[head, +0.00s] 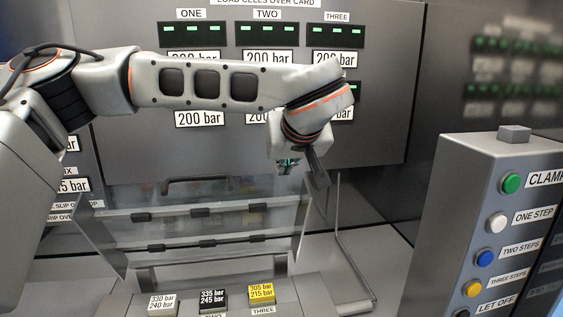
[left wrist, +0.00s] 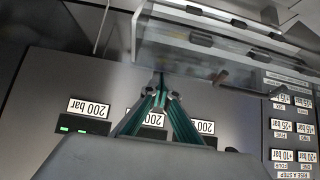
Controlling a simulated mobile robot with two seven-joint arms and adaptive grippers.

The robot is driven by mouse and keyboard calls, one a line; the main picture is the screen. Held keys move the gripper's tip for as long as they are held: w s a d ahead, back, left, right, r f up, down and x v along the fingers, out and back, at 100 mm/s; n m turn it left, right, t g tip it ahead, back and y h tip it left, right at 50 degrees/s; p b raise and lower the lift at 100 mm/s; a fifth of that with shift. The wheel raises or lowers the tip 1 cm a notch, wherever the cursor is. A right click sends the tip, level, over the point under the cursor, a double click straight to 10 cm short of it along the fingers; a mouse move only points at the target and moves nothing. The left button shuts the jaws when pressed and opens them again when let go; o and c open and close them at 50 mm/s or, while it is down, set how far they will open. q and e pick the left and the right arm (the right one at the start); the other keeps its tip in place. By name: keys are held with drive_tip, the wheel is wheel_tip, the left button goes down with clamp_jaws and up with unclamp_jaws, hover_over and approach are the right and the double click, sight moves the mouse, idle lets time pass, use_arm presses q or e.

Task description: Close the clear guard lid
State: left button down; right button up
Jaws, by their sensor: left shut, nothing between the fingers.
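The clear guard lid (head: 130,234) is a see-through panel with dark strips across it. It stands raised and tilted behind the row of labelled blocks in the head view. The lid also shows at the top of the left wrist view (left wrist: 190,42). My left gripper (head: 318,182) is shut and empty, hanging near the lid's upper right corner in the head view. In the left wrist view its green-sided fingers (left wrist: 160,84) meet below the lid's edge; I cannot tell if they touch it. My right gripper is not in view.
A white block (head: 160,304), a black block (head: 212,301) and a yellow block (head: 261,293) sit in front of the lid. A grey button console (head: 450,215) stands at the right.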

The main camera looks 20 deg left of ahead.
use_arm(q)
drive_tip(key=s+d+f+b, duration=0.4)
drive_tip(key=s+d+f, duration=0.1)
drive_tip(key=s+f, duration=0.35)
drive_tip(key=s+d+f+b, duration=0.45)
drive_tip(key=s+f, duration=0.35)
drive_tip(key=f, duration=0.2)
drive_tip(key=shift+s+d+f+b, duration=0.4)
drive_tip(key=shift+f+b, duration=0.45)
drive_tip(key=shift+f, duration=1.3)
drive_tip(key=shift+s+d+f+b, duration=0.25)
drive_tip(key=shift+s+f+b, duration=0.45)
drive_tip(key=shift+f, duration=1.45)
drive_tip(key=shift+s+d+f+b, duration=0.3)
drive_tip(key=shift+f+b, duration=0.7)
drive_tip(key=shift+f, duration=1.15)
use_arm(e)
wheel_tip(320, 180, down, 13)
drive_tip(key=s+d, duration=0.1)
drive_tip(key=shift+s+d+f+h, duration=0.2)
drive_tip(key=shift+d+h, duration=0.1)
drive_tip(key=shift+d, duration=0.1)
